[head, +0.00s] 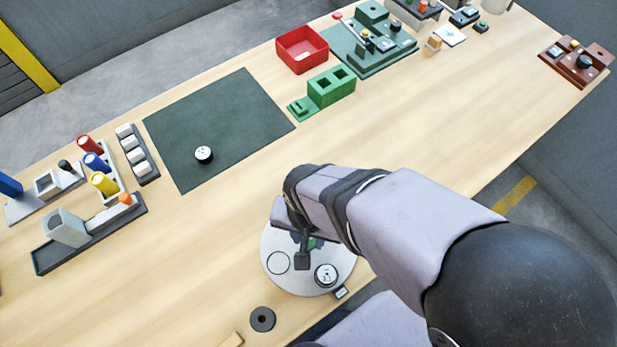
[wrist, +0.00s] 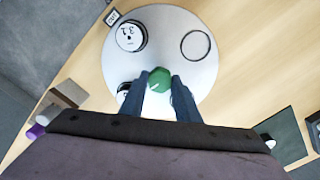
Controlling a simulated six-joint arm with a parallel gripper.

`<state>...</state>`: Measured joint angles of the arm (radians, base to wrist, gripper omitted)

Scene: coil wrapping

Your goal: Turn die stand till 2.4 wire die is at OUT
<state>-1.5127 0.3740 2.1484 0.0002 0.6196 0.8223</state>
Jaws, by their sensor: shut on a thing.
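The die stand is a round white turntable (head: 275,282), also in the wrist view (wrist: 195,82), with a green knob (wrist: 159,80) at its middle. My gripper (wrist: 160,84) is shut on the knob, a finger on each side; in the head view my gripper (head: 305,253) hides much of the stand. One white-faced die (wrist: 131,36) sits beside the small tag (wrist: 112,17) at the stand's edge. Its mark is too small to read surely. A second die (wrist: 124,92) is partly hidden by my finger. An empty ring seat (wrist: 200,46) shows opposite.
A loose die (head: 204,154) lies on the dark mat (head: 240,105). A dark ring (head: 263,319) lies near the stand at the table's front. A red tray (head: 303,49) and green block (head: 332,86) stand farther back. Bare table lies left of the stand.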

